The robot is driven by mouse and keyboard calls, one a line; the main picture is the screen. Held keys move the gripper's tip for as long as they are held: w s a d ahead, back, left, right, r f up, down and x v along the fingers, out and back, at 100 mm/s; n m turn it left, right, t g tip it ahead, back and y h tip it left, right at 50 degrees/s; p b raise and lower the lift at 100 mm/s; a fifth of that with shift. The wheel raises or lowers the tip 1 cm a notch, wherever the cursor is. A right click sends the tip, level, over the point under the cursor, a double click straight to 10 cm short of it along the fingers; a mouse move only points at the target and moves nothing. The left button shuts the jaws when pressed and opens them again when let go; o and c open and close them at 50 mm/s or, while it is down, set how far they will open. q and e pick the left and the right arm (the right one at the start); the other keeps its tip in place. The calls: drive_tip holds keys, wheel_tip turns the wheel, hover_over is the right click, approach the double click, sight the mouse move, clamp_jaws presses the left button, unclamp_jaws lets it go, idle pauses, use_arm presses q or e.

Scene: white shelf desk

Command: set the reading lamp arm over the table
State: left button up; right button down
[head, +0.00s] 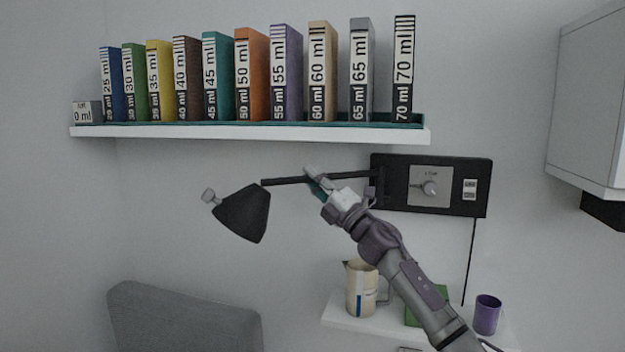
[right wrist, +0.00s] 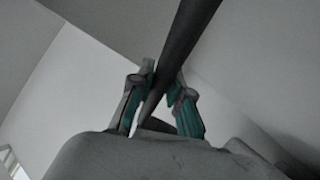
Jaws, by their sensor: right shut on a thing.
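The reading lamp has a black cone shade (head: 243,213) with a grey knob at its upper left. Its thin black arm (head: 286,181) runs roughly level from the shade to the black wall panel (head: 454,203). My right gripper (head: 318,184) is shut on the lamp arm, between the shade and the panel. In the right wrist view the dark lamp arm (right wrist: 183,45) passes between the teal-padded fingers of the right gripper (right wrist: 160,105). A small white table (head: 341,308) stands below and to the right of the shade. My left gripper is not in view.
On the table are a cream jug (head: 361,287), a green object (head: 412,318) partly behind my arm, and a purple mug (head: 487,314). A shelf (head: 250,133) of labelled boxes is above the lamp. A grey chair back (head: 185,318) is at lower left, a white cabinet (head: 590,105) at right.

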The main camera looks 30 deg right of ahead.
drive_tip(key=s+d+n+g+y+b, duration=0.2)
drive_tip(key=s+d+n+g+y, duration=0.2)
drive_tip(key=s+n+g+y, duration=0.6)
drive_tip(key=shift+s+g+y, duration=2.1)
drive_tip(key=shift+s+y, duration=0.5)
drive_tip(key=shift+y, duration=0.3)
drive_tip(key=c, duration=1.4)
unclamp_jaws()
drive_tip(key=o, duration=0.3)
drive_tip(key=shift+s+d, duration=0.15)
drive_tip(key=shift+d, duration=0.05)
